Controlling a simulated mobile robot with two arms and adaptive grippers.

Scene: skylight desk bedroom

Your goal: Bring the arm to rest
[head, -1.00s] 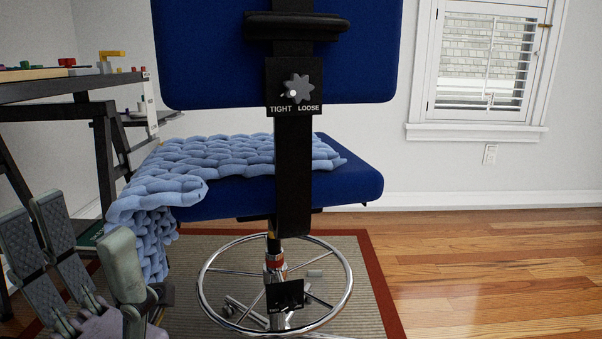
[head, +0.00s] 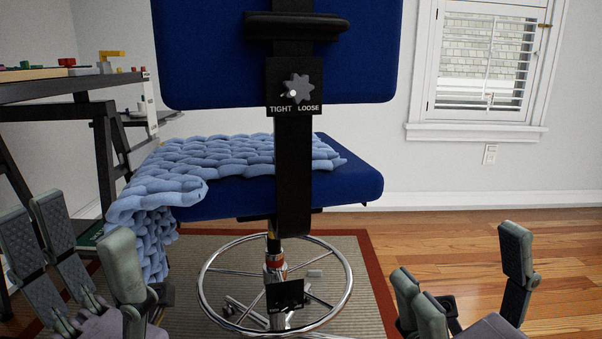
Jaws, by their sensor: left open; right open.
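My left gripper (head: 88,255) is at the lower left of the head view. Its grey-green fingers are spread and nothing is between them. It is in front of the desk leg and the hanging end of the blue blanket; I cannot tell whether it touches the blanket. My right gripper (head: 468,278) is at the lower right, over the wood floor and the rug's right edge. Its fingers are spread wide and empty, pointing up. Most of both arms is out of the picture.
A blue office chair (head: 350,188) with a chrome foot ring (head: 346,270) stands between my grippers. A chunky light-blue knitted blanket (head: 190,165) lies over its seat. A dark desk (head: 60,90) is at left. The rug (head: 366,280) lies below. Wood floor (head: 450,235) is clear at right.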

